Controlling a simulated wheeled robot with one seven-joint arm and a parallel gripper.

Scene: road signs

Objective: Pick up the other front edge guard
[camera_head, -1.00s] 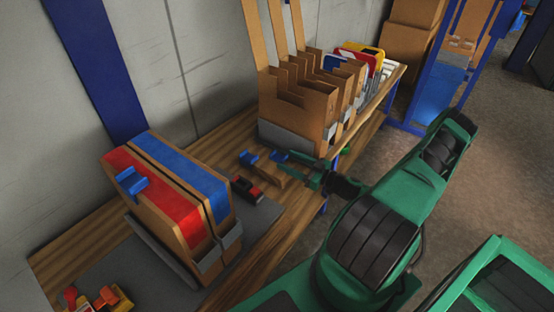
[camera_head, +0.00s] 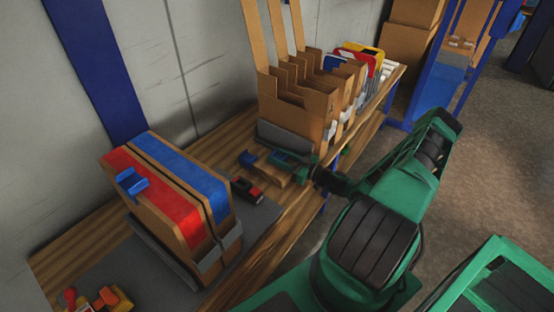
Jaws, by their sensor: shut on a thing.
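A blue edge guard (camera_head: 131,182) sits on the top edge of the red-striped board pack at the left. Another blue edge guard (camera_head: 248,159) is at the left end of a small wooden block (camera_head: 268,174) on the bench. My green gripper (camera_head: 280,158) comes in from the right over the right end of this block. It is shut on a blue edge guard there, which its fingers almost wholly hide. I cannot tell whether that guard still touches the block.
A red and black tool (camera_head: 247,190) lies just in front of the block. A cardboard rack (camera_head: 300,108) stands close behind my gripper. A blue-striped pack (camera_head: 186,172) stands left. Red and yellow items (camera_head: 98,300) lie at the near left.

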